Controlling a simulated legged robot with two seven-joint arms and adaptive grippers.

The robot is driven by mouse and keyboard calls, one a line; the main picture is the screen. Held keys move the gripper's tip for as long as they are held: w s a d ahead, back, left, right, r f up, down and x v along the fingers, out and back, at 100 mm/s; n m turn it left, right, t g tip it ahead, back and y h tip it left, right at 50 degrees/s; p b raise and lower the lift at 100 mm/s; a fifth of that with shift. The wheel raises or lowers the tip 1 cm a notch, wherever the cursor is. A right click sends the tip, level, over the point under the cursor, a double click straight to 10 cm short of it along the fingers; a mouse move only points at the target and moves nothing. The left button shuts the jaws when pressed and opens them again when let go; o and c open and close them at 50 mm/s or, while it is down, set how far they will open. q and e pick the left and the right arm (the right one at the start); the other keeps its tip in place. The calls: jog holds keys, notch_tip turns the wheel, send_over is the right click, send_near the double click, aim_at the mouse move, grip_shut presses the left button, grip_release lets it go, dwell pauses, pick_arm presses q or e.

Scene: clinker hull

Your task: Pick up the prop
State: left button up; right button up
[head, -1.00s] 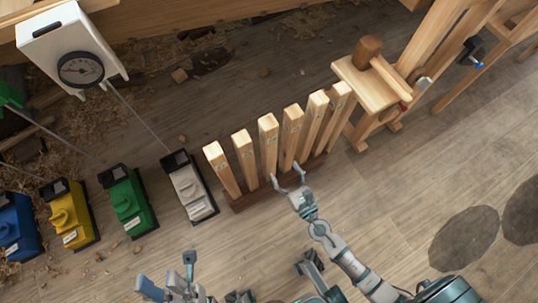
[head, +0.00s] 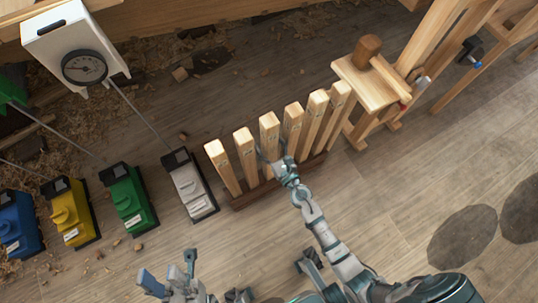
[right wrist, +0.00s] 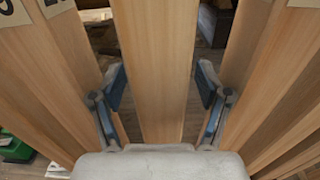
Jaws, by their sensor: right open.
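Several wooden props (head: 222,167) stand in a row in a dark wooden rack (head: 250,199), leaning slightly. My right gripper (head: 272,158) reaches the third prop from the left (head: 270,130). In the right wrist view my right gripper (right wrist: 160,84) is open, with one finger on each side of a prop (right wrist: 160,60). Small gaps show between the fingers and its faces. Neighbouring props stand close on both sides. My left gripper (head: 170,271) is at the bottom left of the head view, open and empty, away from the rack.
White (head: 190,186), green (head: 128,200), yellow (head: 70,214) and blue (head: 17,224) blocks stand left of the rack. A white dial gauge (head: 77,45) is at upper left. A wooden stand with a mallet (head: 367,50) is right of the rack.

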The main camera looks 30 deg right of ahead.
grip_shut()
